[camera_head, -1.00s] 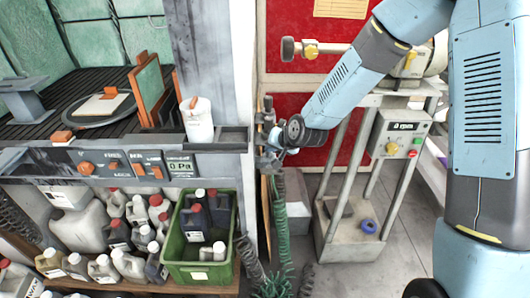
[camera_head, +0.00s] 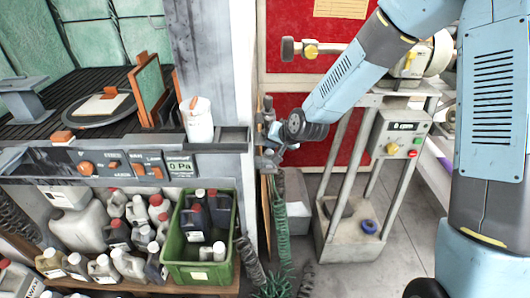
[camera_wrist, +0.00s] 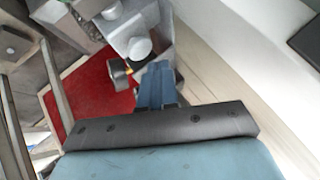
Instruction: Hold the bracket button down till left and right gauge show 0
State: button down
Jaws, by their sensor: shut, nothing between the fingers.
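The left gauge (camera_head: 180,166), on the orange-knobbed panel, reads 0 Pa. The right gauge (camera_head: 405,127), on the grey control box, seems to show 0 with small letters too blurred to read. My gripper (camera_head: 268,143) is shut and empty beside the wall edge, near a grey bracket (camera_head: 265,112). In the wrist view, the closed blue fingers of my gripper (camera_wrist: 160,68) point at a grey block carrying a pale round button (camera_wrist: 138,48). The fingertips are close to it; I cannot tell whether they touch or press it.
Green hoses (camera_head: 280,230) hang below my gripper. A green crate (camera_head: 170,272) and several bottles stand on the lower shelf. A white cup (camera_head: 198,122) stands on the ledge. The grey machine stand (camera_head: 345,245) is to the right, with bare floor beside it.

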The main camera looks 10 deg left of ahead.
aim_at(272, 153)
jog(key=shift+r, duration=2.55)
jog(key=shift+w+d+r, duration=0.1)
jog(key=shift+d+r, duration=0.05)
jog(key=shift+d, duration=0.1)
jog(key=s+d+r+h, duration=0.3)
jog(key=d+r, duration=0.4)
jog(key=d, duration=0.4)
jog(key=s+d+r+h, duration=0.2)
jog(key=s+d+r, duration=0.2)
jog(key=d+r, duration=0.6)
jog(key=s+d+r+h, duration=0.1)
jog(key=s+d+r, duration=0.1)
jog(key=s+d, duration=0.6)
jog(key=s+d+r+h, duration=0.1)
jog(key=s+d+r, duration=0.1)
jog(key=s+d, duration=0.6)
jog(key=s, duration=0.2)
jog(key=shift+s+r+m, duration=0.25)
jog(key=shift+s+m, duration=0.05)
jog(key=shift+m, duration=0.1)
